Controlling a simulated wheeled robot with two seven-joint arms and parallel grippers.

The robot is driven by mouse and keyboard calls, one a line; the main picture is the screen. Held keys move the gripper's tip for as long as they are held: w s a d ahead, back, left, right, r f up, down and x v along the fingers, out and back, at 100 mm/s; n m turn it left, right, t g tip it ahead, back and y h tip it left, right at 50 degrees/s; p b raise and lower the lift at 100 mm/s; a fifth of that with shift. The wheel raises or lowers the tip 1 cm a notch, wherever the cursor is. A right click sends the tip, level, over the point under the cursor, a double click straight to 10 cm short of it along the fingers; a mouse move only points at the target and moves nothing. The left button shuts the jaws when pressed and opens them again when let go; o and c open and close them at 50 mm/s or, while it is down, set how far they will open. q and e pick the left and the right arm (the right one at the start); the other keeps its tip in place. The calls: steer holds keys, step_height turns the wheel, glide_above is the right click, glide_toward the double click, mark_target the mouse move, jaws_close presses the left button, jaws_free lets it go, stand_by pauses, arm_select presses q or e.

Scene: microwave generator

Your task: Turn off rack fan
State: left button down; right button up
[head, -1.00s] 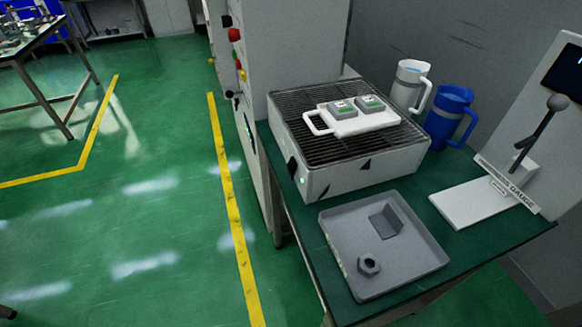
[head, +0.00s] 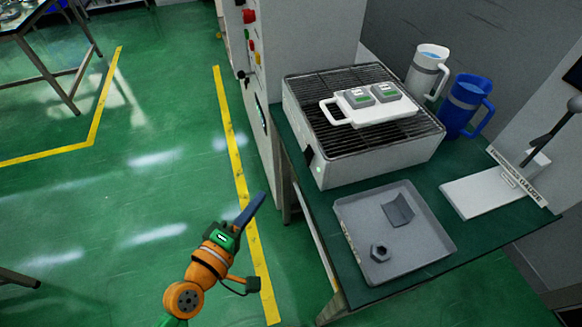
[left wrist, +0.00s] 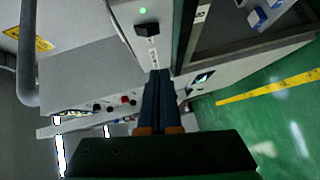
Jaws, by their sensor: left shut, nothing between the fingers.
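The rack fan appears to be the white box (head: 375,160) with a dark wire grille on the table. Its near left corner has a black switch (head: 309,154) and a small lit green light (head: 319,169). My left gripper (head: 256,201) is shut and empty, left of the box and apart from it, over the floor beside the table. Its shut fingers also show in the left wrist view (left wrist: 159,76). Beyond them there is a black knob or switch (left wrist: 147,30) near a green light; I cannot tell whether it is the fan's. My right gripper is not in view.
A white handled tray (head: 368,110) with two small devices lies on the grille. A grey tray (head: 415,240) with a nut and a bracket is in front. White (head: 427,72) and blue (head: 466,105) jugs and a gauge stand (head: 490,195) are right. A cabinet (head: 300,35) stands behind.

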arm_select(q)
glide_toward(308, 157)
steer(key=w+a+f, duration=0.2)
steer(key=w+f, duration=0.1)
steer(key=w, duration=0.2)
steer(key=d, duration=0.1)
steer(key=w+d, duration=0.1)
steer(key=d, duration=0.1)
steer(key=shift+w+d+f+p, duration=0.15)
steer(key=shift+d+f+p, duration=0.1)
steer(key=shift+f+p, duration=0.1)
